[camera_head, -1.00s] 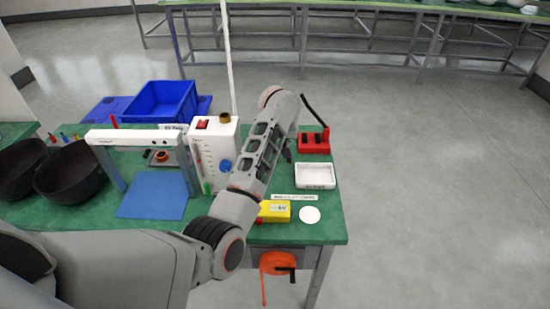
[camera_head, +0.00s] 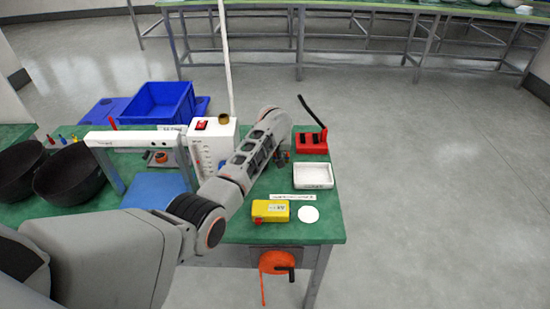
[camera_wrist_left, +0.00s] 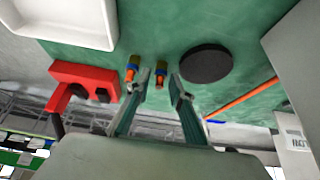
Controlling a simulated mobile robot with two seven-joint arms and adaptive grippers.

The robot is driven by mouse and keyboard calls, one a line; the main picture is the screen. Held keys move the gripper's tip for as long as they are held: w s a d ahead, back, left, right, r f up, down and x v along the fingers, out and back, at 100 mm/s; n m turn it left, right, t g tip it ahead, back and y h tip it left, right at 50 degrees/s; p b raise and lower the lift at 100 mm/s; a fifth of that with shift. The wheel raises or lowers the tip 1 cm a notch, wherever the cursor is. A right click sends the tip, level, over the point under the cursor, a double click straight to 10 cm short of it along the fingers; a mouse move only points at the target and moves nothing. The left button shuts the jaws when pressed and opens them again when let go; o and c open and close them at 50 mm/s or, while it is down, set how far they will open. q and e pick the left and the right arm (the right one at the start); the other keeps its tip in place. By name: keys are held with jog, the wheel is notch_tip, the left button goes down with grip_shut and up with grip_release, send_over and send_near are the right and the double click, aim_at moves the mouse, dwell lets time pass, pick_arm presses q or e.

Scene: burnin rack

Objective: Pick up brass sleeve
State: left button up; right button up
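My left gripper (camera_wrist_left: 160,86) is open in the left wrist view, its two fingers apart and low over the green table. Two small upright pieces with brass-orange and blue bands stand by the fingertips: one (camera_wrist_left: 161,70) lies in line with the gap, the other (camera_wrist_left: 132,68) is beside the left finger. I cannot tell for sure whether either is the brass sleeve. In the head view the arm hides most of this spot. A brass-coloured ring (camera_head: 223,119) sits on the white box, and another (camera_head: 161,157) is under the white frame. My right gripper is not in view.
A red holder (camera_wrist_left: 85,78) and a white tray (camera_wrist_left: 80,18) are left of the fingers; a dark round disc (camera_wrist_left: 206,63) is right. A yellow box (camera_head: 270,211) and white disc (camera_head: 309,214) lie near the front edge. The white box (camera_head: 203,150) stands close left.

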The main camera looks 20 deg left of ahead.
pick_arm(q)
jog(key=c, duration=0.6)
jog(key=shift+w, duration=0.1)
